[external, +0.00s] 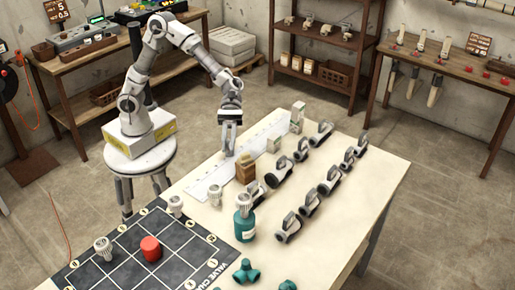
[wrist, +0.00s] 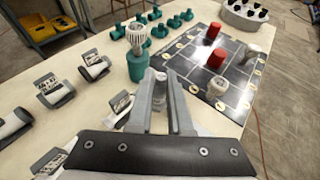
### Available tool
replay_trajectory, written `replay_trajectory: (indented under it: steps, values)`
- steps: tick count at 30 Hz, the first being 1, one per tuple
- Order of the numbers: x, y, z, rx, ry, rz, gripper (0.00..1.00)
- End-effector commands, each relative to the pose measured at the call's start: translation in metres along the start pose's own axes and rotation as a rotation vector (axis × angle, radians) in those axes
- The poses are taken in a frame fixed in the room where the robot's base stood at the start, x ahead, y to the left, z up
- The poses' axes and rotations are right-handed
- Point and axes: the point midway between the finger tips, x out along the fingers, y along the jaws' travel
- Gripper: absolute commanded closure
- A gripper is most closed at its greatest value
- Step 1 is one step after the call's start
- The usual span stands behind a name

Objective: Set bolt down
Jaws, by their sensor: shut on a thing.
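My gripper (external: 229,120) hangs over the worktable near the white marked strip, fingers down. In the wrist view its two fingers (wrist: 160,112) close in on a small grey piece (wrist: 159,88), which I take for the bolt; the fingers hide most of it. In the external view a grey shape (external: 229,141) shows below the fingers, above the strip. I cannot tell whether it touches the table.
A brown block (external: 245,168) and several grey-and-black pipe fittings (external: 287,229) stand to the right. A teal bottle with a ribbed grey top (external: 244,224) stands nearer.

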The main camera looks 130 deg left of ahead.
Motion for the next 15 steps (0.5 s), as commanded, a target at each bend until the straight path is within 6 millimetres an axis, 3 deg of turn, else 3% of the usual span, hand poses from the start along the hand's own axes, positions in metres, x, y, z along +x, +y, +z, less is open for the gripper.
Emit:
replay_trajectory:
  steps: [1, 3, 9, 15]
  values:
    - [-0.024, 0.014, -0.007, -0.022, 0.001, 0.051, 1.00]
    - [-0.052, 0.029, -0.019, -0.047, 0.001, 0.115, 1.00]
    - [-0.134, 0.059, -0.053, -0.121, 0.000, 0.293, 1.00]
    - [-0.193, 0.071, -0.078, -0.173, 0.001, 0.419, 1.00]
